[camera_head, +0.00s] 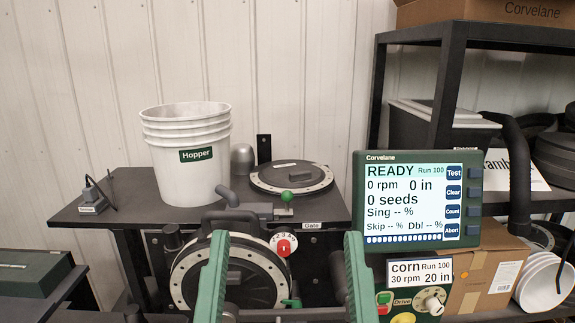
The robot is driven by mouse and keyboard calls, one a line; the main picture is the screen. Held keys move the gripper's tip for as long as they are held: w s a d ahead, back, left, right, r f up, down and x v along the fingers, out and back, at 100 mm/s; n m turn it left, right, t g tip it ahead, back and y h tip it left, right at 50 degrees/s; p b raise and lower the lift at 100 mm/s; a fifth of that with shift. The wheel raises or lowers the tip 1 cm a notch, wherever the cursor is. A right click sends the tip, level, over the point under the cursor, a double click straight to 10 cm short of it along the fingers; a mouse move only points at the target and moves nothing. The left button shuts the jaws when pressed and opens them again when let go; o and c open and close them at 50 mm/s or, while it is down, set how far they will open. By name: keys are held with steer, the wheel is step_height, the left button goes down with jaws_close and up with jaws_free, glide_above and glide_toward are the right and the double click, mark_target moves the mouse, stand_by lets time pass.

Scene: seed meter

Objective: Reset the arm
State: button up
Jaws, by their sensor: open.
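My gripper (286,275) shows at the bottom middle of the head view as two green fingers, spread wide apart with nothing between them. Behind it stands the seed meter (186,279), a round black housing with a pale dotted rim, a black handle on top and a red knob (283,246). The fingers overlap parts of the meter in the picture; I cannot tell whether they touch it. The rest of my arm is out of view or hidden below the frame.
A white hopper bucket (186,168) and a round black disc (290,179) sit on the dark table (105,205). A monitor (420,198) reading READY and a drive control box (412,300) stand at the right. A cardboard box (488,262) and shelving lie beyond.

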step_height(320, 180, up, 38)
steer(key=p, duration=3.7)
steer(key=shift+s, duration=0.4)
